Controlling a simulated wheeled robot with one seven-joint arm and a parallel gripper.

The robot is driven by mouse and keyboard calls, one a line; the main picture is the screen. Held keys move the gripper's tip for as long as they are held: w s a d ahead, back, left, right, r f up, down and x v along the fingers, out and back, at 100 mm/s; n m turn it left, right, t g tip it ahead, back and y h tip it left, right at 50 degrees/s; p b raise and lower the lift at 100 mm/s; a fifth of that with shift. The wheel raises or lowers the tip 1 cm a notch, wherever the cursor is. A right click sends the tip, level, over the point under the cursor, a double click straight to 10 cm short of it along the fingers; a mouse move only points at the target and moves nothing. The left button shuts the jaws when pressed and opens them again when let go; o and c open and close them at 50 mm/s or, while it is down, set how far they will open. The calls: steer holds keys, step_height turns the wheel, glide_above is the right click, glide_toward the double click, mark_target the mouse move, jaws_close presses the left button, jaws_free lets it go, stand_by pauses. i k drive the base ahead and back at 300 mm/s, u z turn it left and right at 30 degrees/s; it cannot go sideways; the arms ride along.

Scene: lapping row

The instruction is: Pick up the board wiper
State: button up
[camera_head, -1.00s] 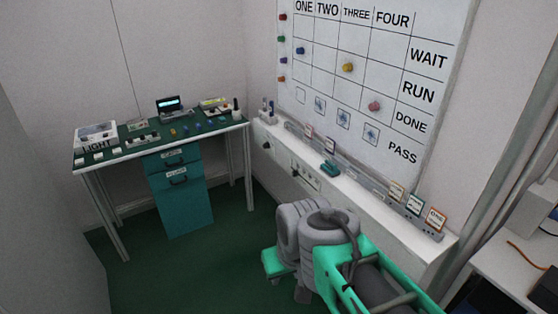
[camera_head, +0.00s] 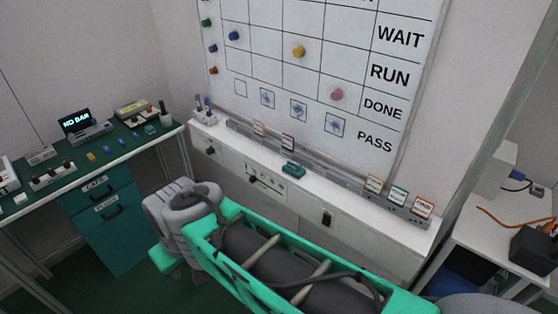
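The board wiper appears to be the small teal block (camera_head: 293,169) lying on the white ledge below the whiteboard, near the middle of the view. The whiteboard (camera_head: 262,70) hangs on the wall above it, with a grid, words and coloured magnets. My green and grey arm spans the lower middle of the view, below and in front of the ledge, apart from the wiper. My gripper's fingers cannot be made out; only arm links show clearly. Nothing covers the wiper.
The white ledge (camera_head: 340,192) carries several small framed cards at its right end and a pen holder (camera_head: 202,115) at its left end. A green-topped desk (camera_head: 110,157) with devices stands left. A white table (camera_head: 490,240) with cables stands right.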

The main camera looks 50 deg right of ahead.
mark_target(292, 169)
steer(key=z, duration=0.5)
steer(key=i, duration=1.15)
steer(key=z, duration=0.7)
